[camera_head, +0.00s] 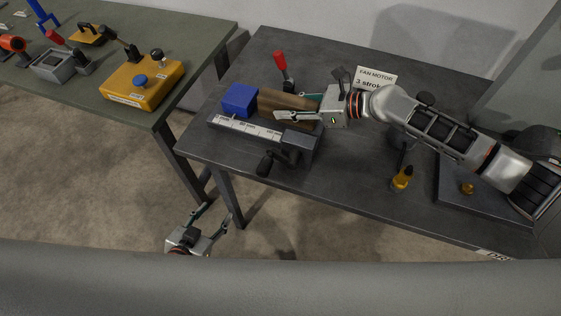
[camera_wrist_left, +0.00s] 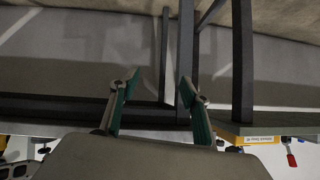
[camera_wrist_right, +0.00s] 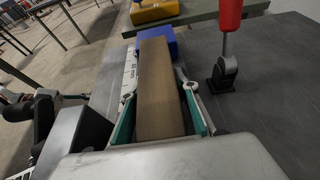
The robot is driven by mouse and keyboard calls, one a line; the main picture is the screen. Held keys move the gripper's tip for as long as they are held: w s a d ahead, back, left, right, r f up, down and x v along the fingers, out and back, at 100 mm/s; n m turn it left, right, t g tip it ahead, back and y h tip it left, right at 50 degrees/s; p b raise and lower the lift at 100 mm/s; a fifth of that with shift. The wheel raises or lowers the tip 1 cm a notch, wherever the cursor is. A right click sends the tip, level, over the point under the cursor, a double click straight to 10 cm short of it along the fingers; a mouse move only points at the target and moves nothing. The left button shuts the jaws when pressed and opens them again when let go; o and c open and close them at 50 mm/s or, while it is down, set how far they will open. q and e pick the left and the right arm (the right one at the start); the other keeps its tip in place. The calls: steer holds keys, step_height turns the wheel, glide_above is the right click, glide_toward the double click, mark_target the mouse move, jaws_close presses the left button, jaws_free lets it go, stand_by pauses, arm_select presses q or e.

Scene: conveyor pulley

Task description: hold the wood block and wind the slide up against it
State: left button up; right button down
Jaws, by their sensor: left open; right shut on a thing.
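The brown wood block (camera_head: 284,101) lies on the device with the ruler scale on the dark table. My right gripper (camera_head: 292,106) is shut on it, and in the right wrist view a finger lies along each side of the wood block (camera_wrist_right: 160,80). The far end of the wood meets or nearly meets a blue block (camera_head: 239,100); I cannot tell whether they touch. A black crank handle (camera_head: 266,163) sits at the near right end, beside a dark housing (camera_head: 297,143). I cannot tell which part is the slide. My left gripper (camera_head: 216,213) is open and empty, low in front of the table.
A red-handled lever (camera_head: 280,62) stands behind the blue block. A fan motor sign (camera_head: 375,78) stands farther back. A green table (camera_head: 212,32) with a yellow box (camera_head: 143,86) is at left, with a gap between the tables.

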arm_select(q)
steer(key=shift+c, duration=0.8)
steer(key=shift+s, duration=0.1)
steer(key=shift+d, duration=0.1)
steer(key=s+d+r+n+t+h, duration=0.1)
steer(key=d+r+t, duration=0.2)
steer(key=d+r, duration=0.3)
steer(key=s+d+r+t+h, duration=0.1)
steer(key=d+r+t, duration=0.2)
steer(key=d+r, duration=0.4)
steer(key=shift+s+r+n+h, duration=0.25)
steer(key=shift+r+n+h, duration=0.15)
steer(key=shift+r, duration=3.8)
